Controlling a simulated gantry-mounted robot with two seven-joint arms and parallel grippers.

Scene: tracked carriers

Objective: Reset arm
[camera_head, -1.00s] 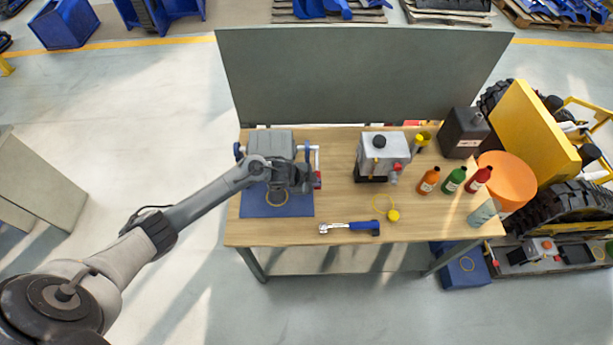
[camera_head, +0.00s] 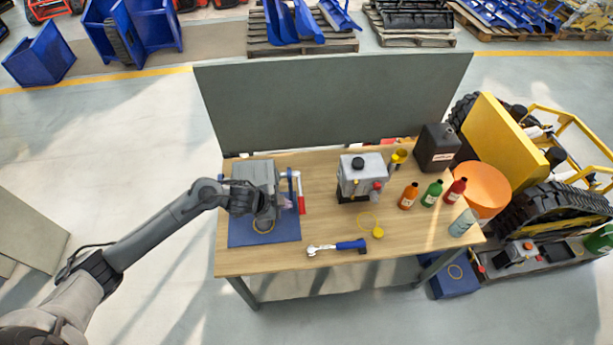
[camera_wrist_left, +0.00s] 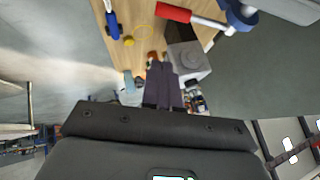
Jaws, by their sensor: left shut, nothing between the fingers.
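My left arm comes in from the left and holds its gripper (camera_head: 268,210) over the left end of the wooden workbench (camera_head: 330,220). The gripper is in front of a grey boxy device (camera_head: 262,170) with a blue and red handle part (camera_head: 300,194) at its right, above a blue mat (camera_head: 275,238). In the left wrist view the dark fingers (camera_wrist_left: 161,70) are together and empty. My right gripper is not in view.
On the bench are a ratchet with blue handle (camera_head: 345,246), a grey tank unit (camera_head: 360,172), several bottles (camera_head: 432,192) and a black canister (camera_head: 437,148). A grey panel (camera_head: 335,100) stands behind. An orange drum (camera_head: 482,187) and yellow machine (camera_head: 505,130) are at right.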

